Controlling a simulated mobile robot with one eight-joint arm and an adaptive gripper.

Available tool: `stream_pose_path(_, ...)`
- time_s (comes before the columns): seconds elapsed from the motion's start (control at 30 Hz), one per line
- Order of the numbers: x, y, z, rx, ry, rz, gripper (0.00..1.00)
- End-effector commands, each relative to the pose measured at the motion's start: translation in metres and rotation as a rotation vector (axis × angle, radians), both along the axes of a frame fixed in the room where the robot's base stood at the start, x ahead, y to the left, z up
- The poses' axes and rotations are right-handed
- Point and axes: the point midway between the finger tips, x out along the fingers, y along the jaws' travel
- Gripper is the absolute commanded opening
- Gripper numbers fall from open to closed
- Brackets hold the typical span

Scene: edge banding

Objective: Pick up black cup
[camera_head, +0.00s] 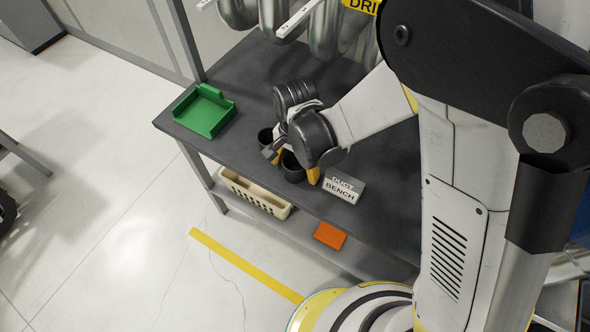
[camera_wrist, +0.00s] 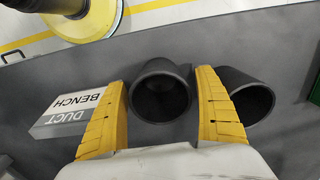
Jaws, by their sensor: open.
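Two black cups stand on the dark bench (camera_head: 245,103). The nearer-to-sign black cup (camera_head: 292,172) also shows in the wrist view (camera_wrist: 160,97), its mouth facing the camera, between my yellow fingers. The other black cup (camera_head: 265,136) is at the right in the wrist view (camera_wrist: 246,98), just outside the right finger, which hides part of it. My gripper (camera_wrist: 161,78) is open, with one finger on each side of the middle cup. Whether the fingers touch it I cannot tell. In the head view my wrist partly covers both cups.
A "DUCT BENCH" sign (camera_head: 343,187) stands right of the cups, close to one finger. A green tray (camera_head: 204,110) lies at the bench's left end. Metal ducts (camera_head: 325,30) hang behind. A cream basket (camera_head: 255,196) and an orange item (camera_head: 330,235) sit on the lower shelf.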

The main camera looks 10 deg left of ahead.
Motion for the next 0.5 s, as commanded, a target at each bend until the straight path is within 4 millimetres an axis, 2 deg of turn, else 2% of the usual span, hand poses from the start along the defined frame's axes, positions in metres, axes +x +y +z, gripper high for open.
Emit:
stream_pose_path(0.03,0.0001,0.0001,-0.0113,0.0,0.0,0.0,0.81)
stream_pose_path(0.1,0.0001,0.0,-0.0171,0.0,0.0,0.0,0.81)
stream_pose_path(0.3,-0.0001,-0.0002,-0.0161,0.0,0.0,0.0,0.81)
stream_pose_path(0.37,-0.0002,-0.0001,-0.016,0.0,0.0,0.0,0.67)
stream_pose_path(0.5,-0.0001,-0.0002,-0.0159,0.0,0.0,0.0,0.24)
